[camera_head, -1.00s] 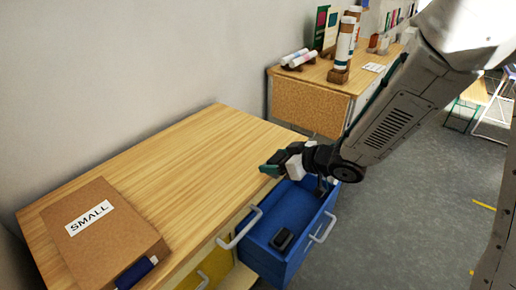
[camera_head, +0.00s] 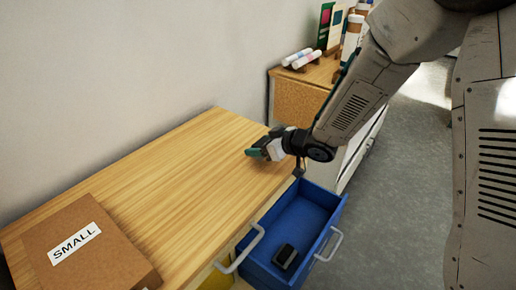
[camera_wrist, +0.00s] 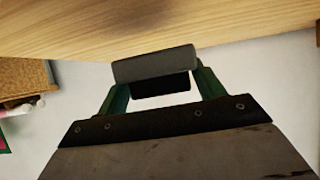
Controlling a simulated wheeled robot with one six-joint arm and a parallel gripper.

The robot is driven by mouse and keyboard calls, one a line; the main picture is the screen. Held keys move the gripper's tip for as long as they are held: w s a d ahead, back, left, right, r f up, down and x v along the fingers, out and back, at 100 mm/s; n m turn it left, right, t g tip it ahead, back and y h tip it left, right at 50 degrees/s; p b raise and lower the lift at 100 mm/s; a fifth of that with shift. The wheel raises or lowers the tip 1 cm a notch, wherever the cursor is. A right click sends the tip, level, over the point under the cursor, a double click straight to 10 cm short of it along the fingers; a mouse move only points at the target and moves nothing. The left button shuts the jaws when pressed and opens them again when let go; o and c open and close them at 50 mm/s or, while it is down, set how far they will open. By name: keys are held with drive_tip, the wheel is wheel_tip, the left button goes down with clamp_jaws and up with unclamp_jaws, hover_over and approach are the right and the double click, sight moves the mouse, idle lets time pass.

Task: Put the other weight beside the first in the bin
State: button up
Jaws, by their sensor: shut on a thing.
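One dark weight (camera_head: 285,256) lies on the floor of the open blue drawer bin (camera_head: 306,207), toward its front end. My gripper (camera_head: 258,151) is over the right edge area of the wooden tabletop, above and to the left of the bin. In the wrist view, its green fingers (camera_wrist: 160,88) are shut on a dark grey block, the other weight (camera_wrist: 154,64). The held weight is hard to make out in the head view. The wrist view shows the wooden tabletop close beyond it; whether they touch I cannot tell.
A brown box marked SMALL (camera_head: 82,250) sits at the tabletop's (camera_head: 165,185) near left. The bin's front handle (camera_head: 329,244) and another drawer handle (camera_head: 240,249) stick out. A second cabinet (camera_head: 296,98) with rolls stands behind. Most of the tabletop is clear.

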drive_tip(key=shift+w+a+f, duration=0.1)
drive_tip(key=shift+w+f, duration=0.2)
drive_tip(key=shift+f, duration=0.3)
drive_tip(key=shift+w+a+f, duration=0.1)
drive_tip(key=shift+w+f, duration=0.2)
drive_tip(key=shift+f, duration=0.7)
drive_tip(key=shift+f, duration=0.2)
drive_tip(key=o, duration=1.4)
drive_tip(key=shift+s, duration=0.1)
drive_tip(key=shift+d, duration=0.1)
drive_tip(key=v, duration=0.7)
drive_tip(key=shift+s+r, duration=0.3)
drive_tip(key=shift+s, duration=0.15)
